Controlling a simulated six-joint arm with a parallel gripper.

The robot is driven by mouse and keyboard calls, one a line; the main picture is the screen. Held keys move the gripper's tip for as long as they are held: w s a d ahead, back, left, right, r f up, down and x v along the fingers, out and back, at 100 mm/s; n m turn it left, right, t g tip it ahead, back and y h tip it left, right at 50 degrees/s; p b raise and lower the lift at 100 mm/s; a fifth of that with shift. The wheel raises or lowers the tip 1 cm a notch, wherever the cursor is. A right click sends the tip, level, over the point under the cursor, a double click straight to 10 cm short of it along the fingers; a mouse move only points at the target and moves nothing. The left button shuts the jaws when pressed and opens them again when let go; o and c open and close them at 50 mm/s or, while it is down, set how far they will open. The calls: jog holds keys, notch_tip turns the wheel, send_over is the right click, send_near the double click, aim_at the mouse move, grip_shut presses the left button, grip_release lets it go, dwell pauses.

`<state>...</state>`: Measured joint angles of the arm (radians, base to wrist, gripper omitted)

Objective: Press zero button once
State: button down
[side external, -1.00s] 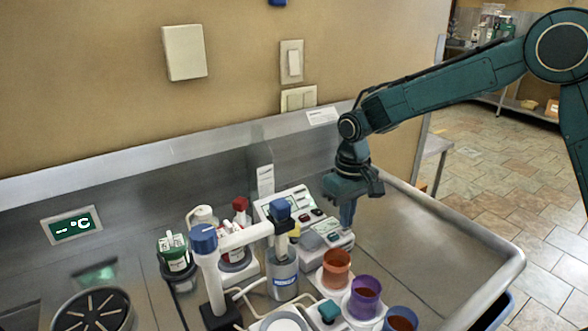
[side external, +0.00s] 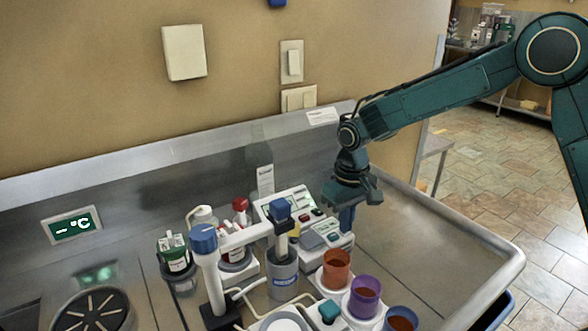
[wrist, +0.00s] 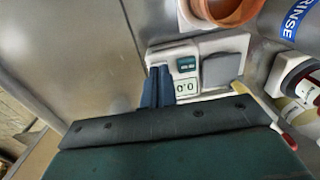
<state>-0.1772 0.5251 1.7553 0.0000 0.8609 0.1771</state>
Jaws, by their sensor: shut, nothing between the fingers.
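A small white scale (side external: 338,247) stands on the steel counter at the right of the equipment. In the wrist view the closed fingers (wrist: 158,70) overlap the scale's edge beside the display and buttons. I cannot tell whether the tips touch it.
An orange cup (side external: 336,270), a purple cup (side external: 364,297) and a blue cup (side external: 401,320) stand in front of the scale. A device with coloured buttons (side external: 290,208) is behind it. A blue-capped stand (side external: 208,270) is to the left. The counter at right is clear.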

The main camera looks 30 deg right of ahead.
jog(key=shift+r, duration=3.05)
jog(key=shift+s+d+r, duration=0.15)
jog(key=shift+s+r, duration=0.1)
jog(key=shift+r, duration=0.15)
jog(key=s+d+r+t, duration=0.3)
jog(key=s+d+r, duration=0.2)
jog(key=s+r, duration=0.65)
jog(key=s+d+f+t, duration=0.2)
jog(key=s+d, duration=0.1)
jog(key=s, duration=1.3)
jog(key=shift+t, duration=0.3)
